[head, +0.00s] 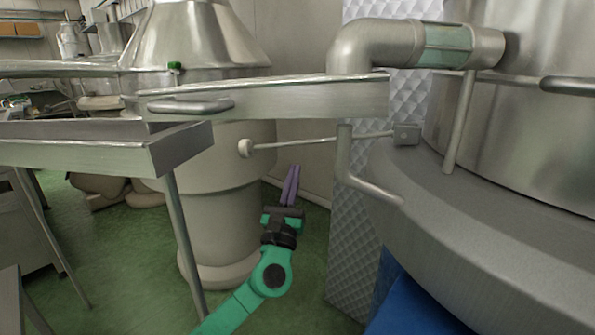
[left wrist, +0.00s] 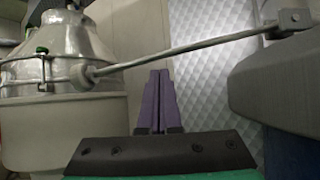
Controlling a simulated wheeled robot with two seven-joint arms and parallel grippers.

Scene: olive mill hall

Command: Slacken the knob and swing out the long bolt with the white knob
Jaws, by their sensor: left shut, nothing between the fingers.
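The long bolt (head: 300,144) is a thin pale rod with a round white knob (head: 245,148) at its left end. Its right end meets a small grey block (head: 406,134) on the side of the large round machine. In the left wrist view the bolt (left wrist: 190,48) rises from the knob (left wrist: 82,76) at left to the block (left wrist: 294,20) at upper right. My left gripper (head: 291,180) has purple fingers, shut and empty, below the bolt and right of the knob. In the left wrist view the fingers (left wrist: 158,90) point up towards the rod, apparently apart from it. My right gripper is not in view.
A steel trough (head: 270,101) crosses above the bolt. A bent pipe (head: 350,170) hangs near the bolt's right part. A cream and steel vessel (head: 222,190) stands behind the knob. The large round machine (head: 480,240) fills the right. Green floor is open at lower left.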

